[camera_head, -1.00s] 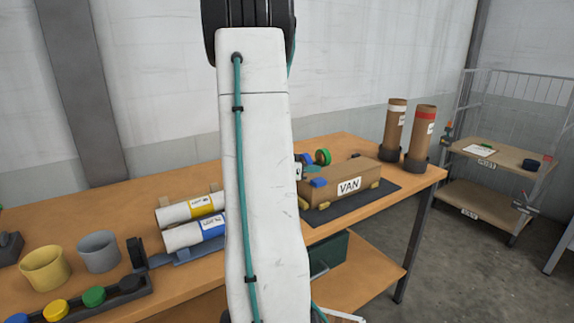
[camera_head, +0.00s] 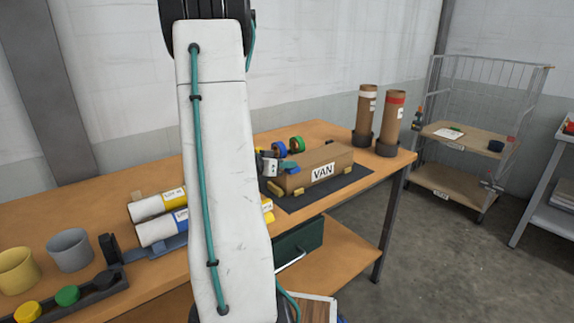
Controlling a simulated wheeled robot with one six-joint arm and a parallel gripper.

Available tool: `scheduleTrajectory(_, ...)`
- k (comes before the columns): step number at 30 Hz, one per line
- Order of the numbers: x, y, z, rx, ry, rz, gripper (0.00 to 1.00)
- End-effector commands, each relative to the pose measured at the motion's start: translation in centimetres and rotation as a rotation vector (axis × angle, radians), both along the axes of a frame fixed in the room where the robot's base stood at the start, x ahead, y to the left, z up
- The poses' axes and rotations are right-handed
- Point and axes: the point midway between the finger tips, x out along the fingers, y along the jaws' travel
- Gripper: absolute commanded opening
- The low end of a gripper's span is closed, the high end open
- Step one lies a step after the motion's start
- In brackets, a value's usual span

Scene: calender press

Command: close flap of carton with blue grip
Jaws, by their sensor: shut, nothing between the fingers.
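The brown carton (camera_head: 338,158) marked VAN lies on a dark mat (camera_head: 300,204) at the right part of the bench. A blue grip (camera_head: 291,168) shows at its left end. The flap's edges and angle are too small to make out. Yellow pieces sit at the carton's lower corners. My white arm link stands upright in front of the bench, left of the carton. It hides part of the bench. My gripper is not in view.
Blue and green tape rolls (camera_head: 296,144) stand behind the carton, with a small labelled object (camera_head: 268,164) to its left. Two brown tubes (camera_head: 391,122) stand at the bench's right end. White rolls (camera_head: 162,228) lie left of my arm. A wire-sided shelf cart (camera_head: 455,180) stands right; open floor lies before it.

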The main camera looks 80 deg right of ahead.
Motion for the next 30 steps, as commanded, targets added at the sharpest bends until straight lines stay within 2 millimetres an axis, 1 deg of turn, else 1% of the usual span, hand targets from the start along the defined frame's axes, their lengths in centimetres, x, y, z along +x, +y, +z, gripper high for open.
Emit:
scheduleTrajectory(4, 0.0, 0.0, 0.2, 0.000, 0.000, 0.001, 0.00)
scheduleTrajectory(7, 0.1, 0.0, 1.1, -0.003, -0.001, 0.002, 0.00)
scheduleTrajectory(11, 0.2, 0.1, 3.4, -0.006, -0.003, 0.004, 0.00)
scheduleTrajectory(12, 0.3, 0.1, 4.3, -0.006, -0.004, 0.005, 0.00)
scheduleTrajectory(15, 2.1, 1.9, 4.7, -0.001, 0.000, 0.011, 0.00)
scheduleTrajectory(21, 5.0, 5.0, 5.7, -0.001, -0.001, 0.009, 0.00)
scheduleTrajectory(24, 6.0, 6.1, 6.0, -0.001, -0.001, 0.009, 0.00)
scheduleTrajectory(30, 6.9, 7.2, 6.4, 0.001, 0.000, 0.006, 0.00)
